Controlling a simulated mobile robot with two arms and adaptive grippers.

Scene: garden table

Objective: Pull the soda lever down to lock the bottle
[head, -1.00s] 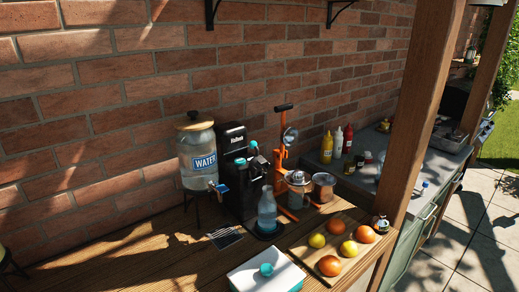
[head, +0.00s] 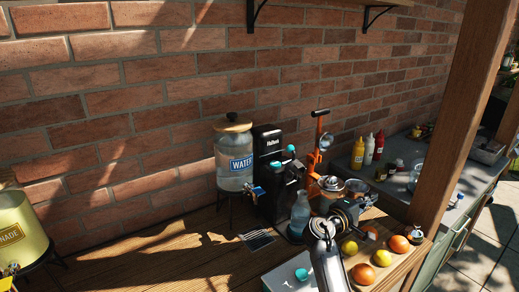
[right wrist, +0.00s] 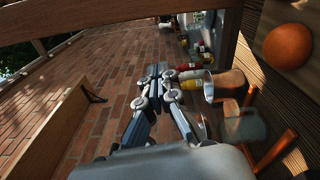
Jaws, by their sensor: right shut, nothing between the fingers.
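The black soda machine (head: 268,172) stands against the brick wall in the head view. Its teal-tipped lever (head: 290,149) sticks out near the top, on the front right. A clear bluish bottle (head: 300,212) stands upright at the machine's front, below the lever. My right gripper (head: 368,200) is right of the bottle and apart from the lever, in front of the jars. In the right wrist view its fingers (right wrist: 156,74) are shut and empty. The machine does not show clearly there. My left gripper is out of view.
A water dispenser (head: 234,160) stands just left of the machine. An orange juicer (head: 314,158) stands right of it. A board (head: 398,262) with fruit lies at the front right. A yellow lemonade dispenser (head: 14,238) is far left. The table between the dispensers is mostly clear.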

